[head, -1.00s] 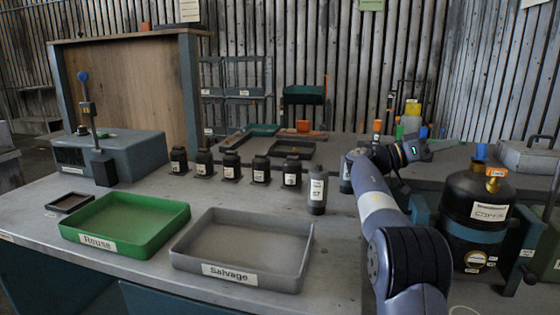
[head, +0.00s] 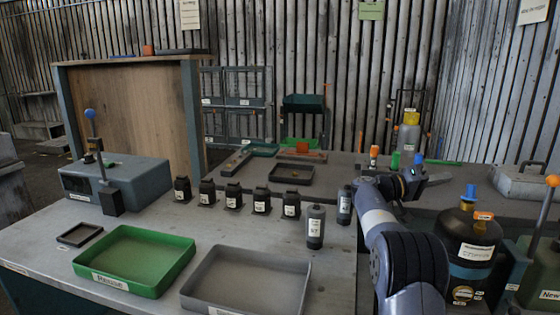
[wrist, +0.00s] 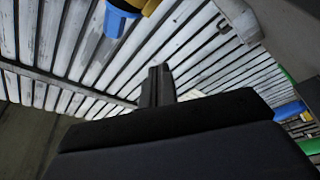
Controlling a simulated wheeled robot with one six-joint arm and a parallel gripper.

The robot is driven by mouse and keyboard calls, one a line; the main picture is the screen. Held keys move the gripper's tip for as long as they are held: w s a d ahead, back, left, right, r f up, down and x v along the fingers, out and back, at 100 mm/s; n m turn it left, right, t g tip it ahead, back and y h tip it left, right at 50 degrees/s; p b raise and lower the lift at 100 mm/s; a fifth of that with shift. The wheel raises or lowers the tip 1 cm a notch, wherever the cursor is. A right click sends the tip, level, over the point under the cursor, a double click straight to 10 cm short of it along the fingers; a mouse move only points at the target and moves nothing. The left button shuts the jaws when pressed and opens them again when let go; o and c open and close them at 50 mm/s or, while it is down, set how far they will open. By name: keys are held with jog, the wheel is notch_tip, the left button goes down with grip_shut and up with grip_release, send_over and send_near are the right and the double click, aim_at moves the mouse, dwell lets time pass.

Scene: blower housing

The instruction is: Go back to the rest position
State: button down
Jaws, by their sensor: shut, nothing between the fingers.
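My gripper (head: 418,171) is raised at the end of my folded arm, on the right of the head view, above the back part of the bench. In the wrist view its dark fingers (wrist: 157,86) are together with nothing between them. The grey slatted wall fills the space beyond them. In the head view the gripper is small and partly merges with the bottles behind it.
A green Reuse tray (head: 176,245) and a grey Salvage tray (head: 305,296) sit at the front of the bench. Several black labelled parts (head: 233,196) stand behind them. A large black canister (head: 468,232) stands at the right. A grey machine (head: 135,180) with a lever is at the left.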

jog(key=d+n+y+p, duration=0.1)
jog(key=n+p, duration=0.2)
jog(key=p, duration=0.2)
jog(key=d+f+n+y+p, duration=0.1)
jog(key=n+p, duration=0.3)
jog(key=p, duration=0.2)
jog(key=w+d+f+n+t+y+p, duration=0.1)
jog(key=n+p, duration=0.3)
jog(key=p, duration=0.1)
jog(key=shift+d+f+p, duration=0.15)
jog(key=shift+d+p, duration=0.2)
jog(key=shift+p, duration=0.05)
jog(key=shift+a, duration=0.1)
